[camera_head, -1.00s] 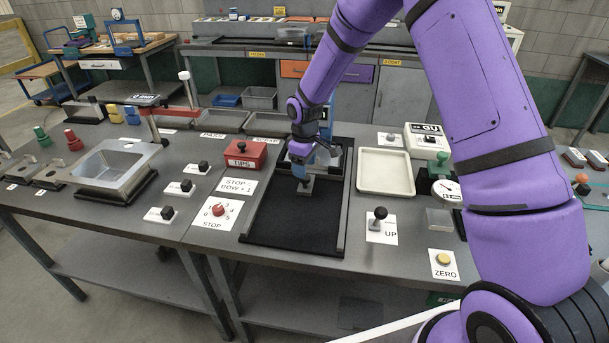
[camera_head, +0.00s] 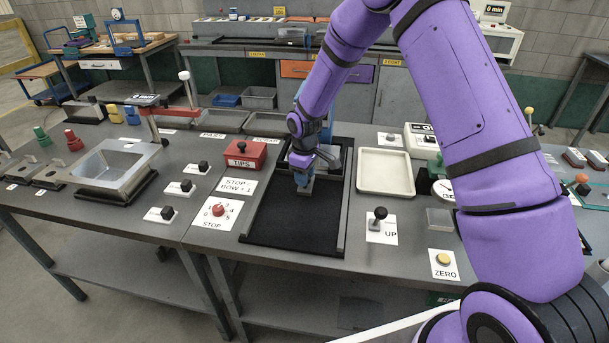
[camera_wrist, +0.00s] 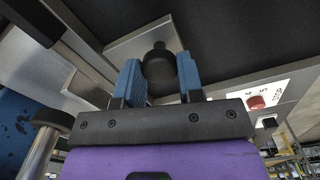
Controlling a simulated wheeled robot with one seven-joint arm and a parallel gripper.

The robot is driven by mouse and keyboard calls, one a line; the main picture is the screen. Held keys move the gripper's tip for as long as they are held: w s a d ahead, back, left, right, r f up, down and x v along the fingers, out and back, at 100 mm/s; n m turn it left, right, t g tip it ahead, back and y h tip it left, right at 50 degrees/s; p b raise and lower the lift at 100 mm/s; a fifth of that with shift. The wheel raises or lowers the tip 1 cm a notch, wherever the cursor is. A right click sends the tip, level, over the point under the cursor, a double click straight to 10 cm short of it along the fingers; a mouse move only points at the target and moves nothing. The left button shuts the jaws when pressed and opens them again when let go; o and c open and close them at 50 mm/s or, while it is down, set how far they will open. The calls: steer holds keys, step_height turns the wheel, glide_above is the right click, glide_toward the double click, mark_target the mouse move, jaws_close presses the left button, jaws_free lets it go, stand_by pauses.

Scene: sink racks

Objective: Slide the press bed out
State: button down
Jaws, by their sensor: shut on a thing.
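The press bed shows in the head view as a grey plate (camera_head: 331,158) at the back of a dark recessed frame (camera_head: 285,228), partly hidden by my arm. A small grey front part (camera_head: 306,188) sits under my fingers. In the wrist view a round black knob (camera_wrist: 159,66) stands on a light grey plate (camera_wrist: 128,47). My gripper (camera_head: 303,181) reaches down over the front of the bed. Its blue fingers (camera_wrist: 160,82) are shut on the black knob, one on each side.
The front of the frame is clear between its side rails. A red TIPS box (camera_head: 244,154) and a red STOP knob (camera_head: 218,209) stand to the left. A cream tray (camera_head: 384,171), a black UP lever (camera_head: 379,217) and a yellow ZERO button (camera_head: 443,259) stand to the right.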

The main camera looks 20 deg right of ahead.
steer(key=s+a, duration=0.2)
steer(key=s, duration=0.3)
steer(key=s+a, duration=0.3)
steer(key=s, duration=0.3)
steer(key=s+a, duration=0.3)
steer(key=s, duration=0.3)
steer(key=shift+s+a, duration=0.15)
steer(key=shift+s, duration=0.2)
steer(key=c, duration=0.8)
jaws_free()
steer(key=shift+a, duration=0.1)
steer(key=shift+o, duration=0.2)
steer(key=shift+r, duration=0.1)
steer(key=shift+r, duration=0.4)
step_height(320, 180, up, 10)
